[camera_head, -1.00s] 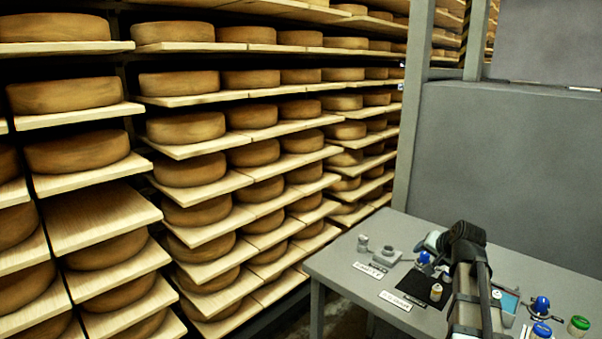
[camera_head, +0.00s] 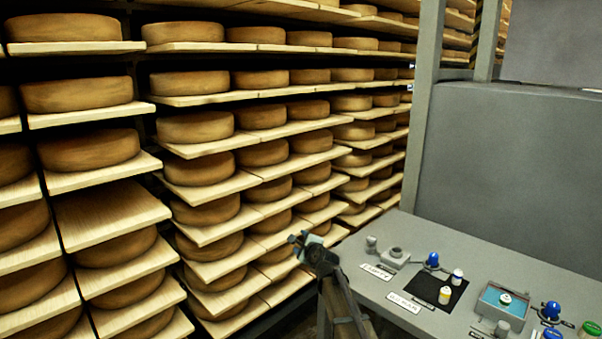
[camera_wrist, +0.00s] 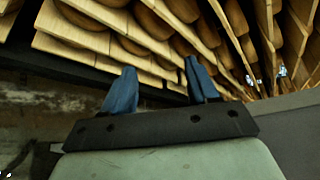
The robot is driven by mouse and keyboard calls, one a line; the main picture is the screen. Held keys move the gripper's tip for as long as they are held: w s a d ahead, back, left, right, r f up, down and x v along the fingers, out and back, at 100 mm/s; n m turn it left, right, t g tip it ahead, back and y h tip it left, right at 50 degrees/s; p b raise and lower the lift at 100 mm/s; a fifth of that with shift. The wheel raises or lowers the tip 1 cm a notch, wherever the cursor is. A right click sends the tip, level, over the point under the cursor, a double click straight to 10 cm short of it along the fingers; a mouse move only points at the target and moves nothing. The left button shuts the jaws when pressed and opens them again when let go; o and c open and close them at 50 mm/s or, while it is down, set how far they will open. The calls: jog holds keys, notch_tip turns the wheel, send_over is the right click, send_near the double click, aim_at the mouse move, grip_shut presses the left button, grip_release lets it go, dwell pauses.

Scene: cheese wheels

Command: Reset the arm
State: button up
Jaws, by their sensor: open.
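My gripper (camera_head: 298,238) is beside the left edge of the grey table, in front of the lower cheese shelves. In the wrist view my gripper (camera_wrist: 160,88) shows two blue fingers standing apart with nothing between them. It is open and empty. Beyond the fingers are shelf boards and cheese wheels (camera_wrist: 130,47), seen tilted.
The grey table (camera_head: 445,245) holds a black mat (camera_head: 425,293) with small bottles, blue-topped items (camera_head: 433,260), a tray (camera_head: 486,303) and white labels (camera_head: 415,302). Racks of cheese wheels (camera_head: 90,149) fill the left. A grey panel (camera_head: 520,170) stands behind the table.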

jog(key=s+a+f+g, duration=0.1)
jog(key=s+f+g, duration=0.15)
jog(key=f, duration=0.55)
jog(key=s+a+f+g, duration=0.1)
jog(key=s+f, duration=0.2)
jog(key=f, duration=0.5)
jog(key=s+d+f+n+g+h, duration=0.1)
jog(key=s+d+f+n+g, duration=0.2)
jog(key=s+f, duration=0.65)
jog(key=s+d+f+n+g, duration=0.3)
jog(key=s+f+n, duration=0.1)
jog(key=s+f, duration=0.6)
jog(key=s+d+f+n+g+h, duration=0.1)
jog(key=s+d+f+n+g, duration=0.2)
jog(key=s+f, duration=0.45)
jog(key=s+d+f+n+g+h, duration=0.1)
jog(key=s+d+f+n+g, duration=0.2)
jog(key=s, duration=0.8)
jog(key=s+d+f+n+g, duration=0.1)
jog(key=s+d+n, duration=0.1)
jog(key=s, duration=0.6)
jog(key=s+d+f+n+g+h, duration=0.1)
jog(key=s+d+n+g, duration=0.1)
jog(key=s, duration=0.6)
jog(key=s+d+f+n+g+h, duration=0.1)
jog(key=s+d+n+g, duration=0.1)
jog(key=s, duration=0.6)
jog(key=shift+s+d+f+n, duration=0.3)
jog(key=shift+s+d+n, duration=0.05)
jog(key=shift+n, duration=0.15)
